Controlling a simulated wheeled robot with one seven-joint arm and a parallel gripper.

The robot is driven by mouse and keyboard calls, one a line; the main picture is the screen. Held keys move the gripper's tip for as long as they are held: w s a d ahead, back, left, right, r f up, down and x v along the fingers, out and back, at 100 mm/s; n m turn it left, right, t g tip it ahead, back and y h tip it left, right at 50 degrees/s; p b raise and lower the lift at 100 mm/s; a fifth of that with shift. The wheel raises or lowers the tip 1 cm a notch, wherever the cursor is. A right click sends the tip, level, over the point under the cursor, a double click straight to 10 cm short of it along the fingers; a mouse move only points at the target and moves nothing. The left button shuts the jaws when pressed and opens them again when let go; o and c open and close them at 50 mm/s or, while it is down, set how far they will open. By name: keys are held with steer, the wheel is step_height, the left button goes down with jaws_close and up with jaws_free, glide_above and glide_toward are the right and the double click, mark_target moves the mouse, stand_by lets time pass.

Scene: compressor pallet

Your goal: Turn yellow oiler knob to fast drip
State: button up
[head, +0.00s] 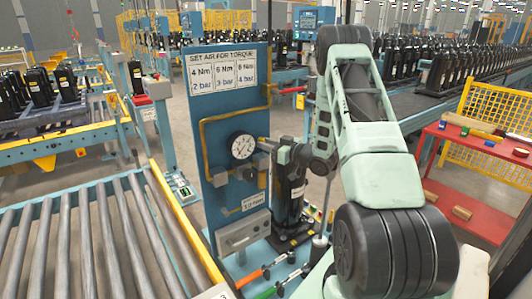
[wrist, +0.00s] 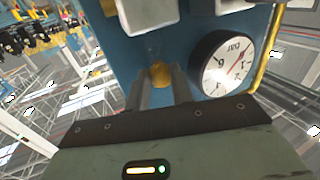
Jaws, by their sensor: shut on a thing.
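The yellow oiler knob (wrist: 160,74) shows in the wrist view as a small rounded piece close to the blue panel. My gripper (wrist: 161,84) has one grey finger on each side of it and is shut on it. In the head view my gripper (head: 266,150) reaches in from the right to the blue panel (head: 225,85), just right of the round gauge. The knob is hidden there behind the gripper. I cannot make out the knob's marks or its drip setting.
The white round gauge (head: 242,146) is close beside my gripper, and also shows in the wrist view (wrist: 228,64). A yellow pipe (head: 203,145) runs along the panel. A black compressor (head: 290,195) stands behind my wrist. A roller conveyor (head: 95,240) lies at left, a red shelf (head: 470,160) at right.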

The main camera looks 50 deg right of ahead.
steer(key=shift+d+n+y+b, duration=0.2)
steer(key=shift+n+y+b, duration=0.45)
steer(key=shift+y, duration=0.55)
jaws_close()
steer(key=o, duration=0.7)
jaws_free()
steer(key=shift+r+b+v, duration=0.15)
steer(key=shift+b+v, duration=1.3)
steer(key=shift+v, duration=2.9)
steer(key=shift+r+b+v, duration=0.15)
steer(key=shift+b+v, duration=1.3)
steer(key=shift+v, duration=2.9)
steer(key=shift+d, duration=0.1)
